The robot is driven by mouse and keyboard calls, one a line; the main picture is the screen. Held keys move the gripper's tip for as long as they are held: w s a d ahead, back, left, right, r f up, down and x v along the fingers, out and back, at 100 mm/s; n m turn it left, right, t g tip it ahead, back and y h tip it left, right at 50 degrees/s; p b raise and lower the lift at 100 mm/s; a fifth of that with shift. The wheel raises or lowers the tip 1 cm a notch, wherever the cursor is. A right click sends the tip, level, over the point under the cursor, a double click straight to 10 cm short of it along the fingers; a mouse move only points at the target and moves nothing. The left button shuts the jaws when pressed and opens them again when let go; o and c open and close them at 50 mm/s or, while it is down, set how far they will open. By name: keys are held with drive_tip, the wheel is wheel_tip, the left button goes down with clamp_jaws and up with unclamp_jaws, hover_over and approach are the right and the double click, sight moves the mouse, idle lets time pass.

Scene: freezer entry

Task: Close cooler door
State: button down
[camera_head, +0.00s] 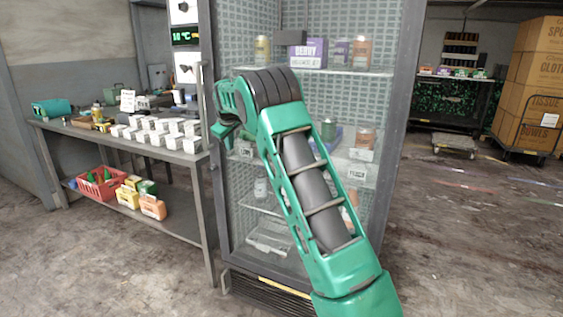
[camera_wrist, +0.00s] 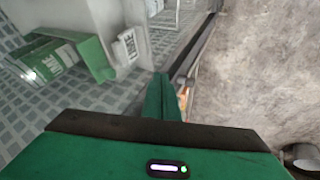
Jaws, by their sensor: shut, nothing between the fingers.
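The cooler (camera_head: 392,125) is a tall grey-framed cabinet in the middle of the head view, with its stocked shelves in plain sight. I cannot tell from this view how far its door stands from the frame. My green arm crosses in front of the cooler and hides part of the shelves. My gripper (camera_head: 225,133) is at the cooler's left front edge, near the upright there. In the wrist view my gripper (camera_wrist: 162,96) is shut and empty, beside a dark cooler edge (camera_wrist: 200,42). Whether it touches that edge is unclear.
A metal table (camera_head: 120,143) with small white boxes stands close on the left. A red basket (camera_head: 103,184) and cartons sit on its lower shelf. Stacked brown boxes (camera_head: 535,85) and a low trolley (camera_head: 455,145) are at the back right. The floor (camera_head: 470,240) at right is clear.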

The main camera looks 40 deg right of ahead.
drive_tip(key=a+v, duration=0.1)
drive_tip(key=v, duration=1.2)
drive_tip(key=shift+s+f, duration=0.4)
drive_tip(key=s+d+f+m+g, duration=0.1)
drive_tip(key=s+d+m, duration=0.1)
drive_tip(key=s, duration=0.6)
drive_tip(key=s+d+f+m+g, duration=0.1)
drive_tip(key=s+d, duration=0.2)
drive_tip(key=s, duration=0.5)
drive_tip(key=s+a+f+m+g+y, duration=0.1)
drive_tip(key=s+f, duration=0.3)
drive_tip(key=s, duration=1)
drive_tip(key=s+a+f+m+g+y, duration=0.1)
drive_tip(key=s+a+f+m, duration=0.2)
drive_tip(key=s, duration=1.2)
drive_tip(key=s+a+f+m+g+y, duration=0.1)
drive_tip(key=s+f, duration=0.6)
drive_tip(key=s, duration=0.8)
drive_tip(key=shift+a+m+g, duration=0.6)
drive_tip(key=shift+a+m, duration=0.5)
drive_tip(key=shift+m, duration=0.1)
